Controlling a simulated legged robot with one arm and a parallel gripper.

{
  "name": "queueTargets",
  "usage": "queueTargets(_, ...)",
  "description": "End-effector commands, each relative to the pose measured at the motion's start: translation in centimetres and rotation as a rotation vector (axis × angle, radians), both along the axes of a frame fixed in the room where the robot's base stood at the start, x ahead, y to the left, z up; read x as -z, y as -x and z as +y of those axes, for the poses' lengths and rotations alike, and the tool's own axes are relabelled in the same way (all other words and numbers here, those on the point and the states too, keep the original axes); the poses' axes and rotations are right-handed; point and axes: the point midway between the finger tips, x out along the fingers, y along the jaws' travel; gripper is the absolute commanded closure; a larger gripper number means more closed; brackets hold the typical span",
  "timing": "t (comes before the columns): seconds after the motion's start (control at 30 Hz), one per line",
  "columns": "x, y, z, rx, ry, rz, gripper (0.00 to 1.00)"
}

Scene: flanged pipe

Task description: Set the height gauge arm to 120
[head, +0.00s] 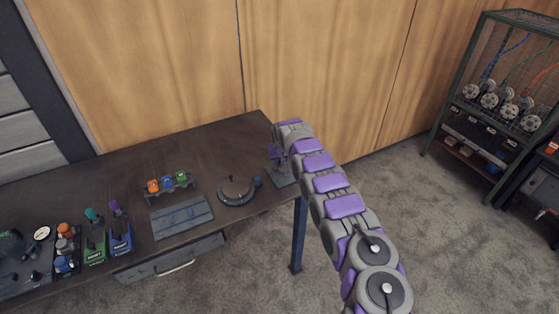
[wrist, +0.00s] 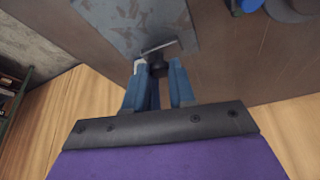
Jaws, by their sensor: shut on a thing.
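The height gauge stands at the right end of the workbench, and its grey base plate (head: 284,180) shows beside my arm. In the wrist view the mottled blue-grey base (wrist: 130,22) fills the top. A thin dark gauge arm (wrist: 160,47) crosses just beyond my fingertips. My gripper (wrist: 156,68), with blue fingers, is shut on a small dark part of the gauge arm. In the head view, my own arm hides much of the gauge. No scale marks or reading can be made out.
On the workbench (head: 130,160), a round dark device (head: 238,190) stands left of the gauge. Further left are a grey plate (head: 181,217), a rack of coloured pieces (head: 168,184) and several coloured devices. A wire shelf (head: 500,100) stands at the right, with open floor before it.

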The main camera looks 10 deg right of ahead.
Motion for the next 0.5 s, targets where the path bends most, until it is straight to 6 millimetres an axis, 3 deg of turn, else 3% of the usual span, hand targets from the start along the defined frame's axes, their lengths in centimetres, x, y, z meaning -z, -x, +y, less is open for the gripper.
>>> queueTargets(0.2,0.02,0.01,-0.02,0.0,0.0,0.0,1.0)
queueTargets(0.5,0.02,0.01,-0.03,0.0,0.0,0.001,1.0)
